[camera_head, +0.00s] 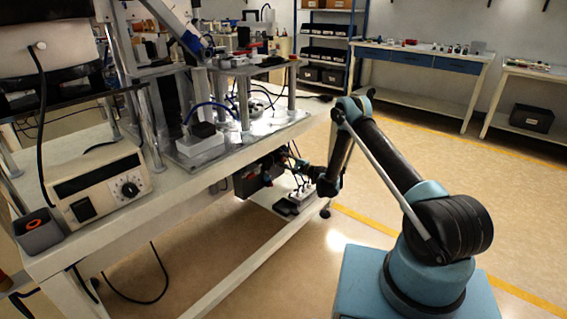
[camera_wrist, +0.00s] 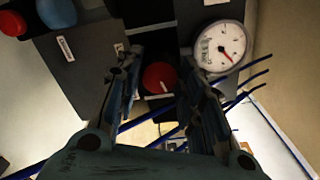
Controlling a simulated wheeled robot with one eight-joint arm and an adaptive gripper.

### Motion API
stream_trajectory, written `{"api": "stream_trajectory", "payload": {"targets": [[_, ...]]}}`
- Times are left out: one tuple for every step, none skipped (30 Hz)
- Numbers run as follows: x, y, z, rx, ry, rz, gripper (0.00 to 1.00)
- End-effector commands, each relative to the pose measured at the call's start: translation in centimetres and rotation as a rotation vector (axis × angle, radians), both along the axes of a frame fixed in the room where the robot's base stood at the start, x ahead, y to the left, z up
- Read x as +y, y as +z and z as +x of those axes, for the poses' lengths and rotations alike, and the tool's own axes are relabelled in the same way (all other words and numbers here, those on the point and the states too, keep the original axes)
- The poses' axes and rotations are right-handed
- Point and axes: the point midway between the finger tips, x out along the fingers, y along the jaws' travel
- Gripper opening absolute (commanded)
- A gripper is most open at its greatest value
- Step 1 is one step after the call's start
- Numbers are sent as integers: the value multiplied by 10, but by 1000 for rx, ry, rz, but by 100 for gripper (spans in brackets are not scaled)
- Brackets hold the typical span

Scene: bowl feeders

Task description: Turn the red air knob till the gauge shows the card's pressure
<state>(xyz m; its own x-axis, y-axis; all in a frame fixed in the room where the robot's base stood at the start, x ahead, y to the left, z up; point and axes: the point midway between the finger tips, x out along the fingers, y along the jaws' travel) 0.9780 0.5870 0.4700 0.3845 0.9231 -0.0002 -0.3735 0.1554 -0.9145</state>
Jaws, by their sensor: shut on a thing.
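The red air knob (camera_wrist: 159,77) shows in the wrist view as a round red disc with a pale mark, between the two fingers of my gripper (camera_wrist: 160,90). The fingers stand on either side of the knob and are shut on it. The pressure gauge (camera_wrist: 219,47) is just right of the knob, with a white round dial and a red needle pointing to the lower right. Its numbers are too small to read. In the head view my gripper (camera_head: 285,163) is under the bench edge, partly hidden. I cannot make out the pressure card.
A dark grey box (camera_wrist: 75,70) with a small white label is left of the knob. Blue air hoses (camera_wrist: 245,92) run close to the right finger.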

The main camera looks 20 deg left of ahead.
Motion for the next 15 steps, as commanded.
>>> {"api": "stream_trajectory", "payload": {"targets": [[-3, -1, 2, -41, -5, -18, 12], [-3, -1, 2, -67, -5, -29, 12], [-3, -1, 2, -103, -5, -44, 12], [-3, -1, 2, -129, -5, -55, 12], [-3, -1, 2, -156, -5, -66, 12], [-3, -1, 2, -191, -5, -81, 12], [-3, -2, 2, -217, -5, -91, 12], [-2, -2, 2, -243, -5, -103, 12], [-2, -2, 1, -278, -5, -118, 12], [-2, -2, 1, -304, -5, -129, 12], [-2, -2, 1, -331, -5, -140, 12], [-2, -2, 1, -366, -4, -155, 12], [-2, -2, 1, -392, -4, -165, 12], [-2, -3, 1, -418, -3, -177, 12], [-2, -3, 1, -453, -3, -192, 12]]}}
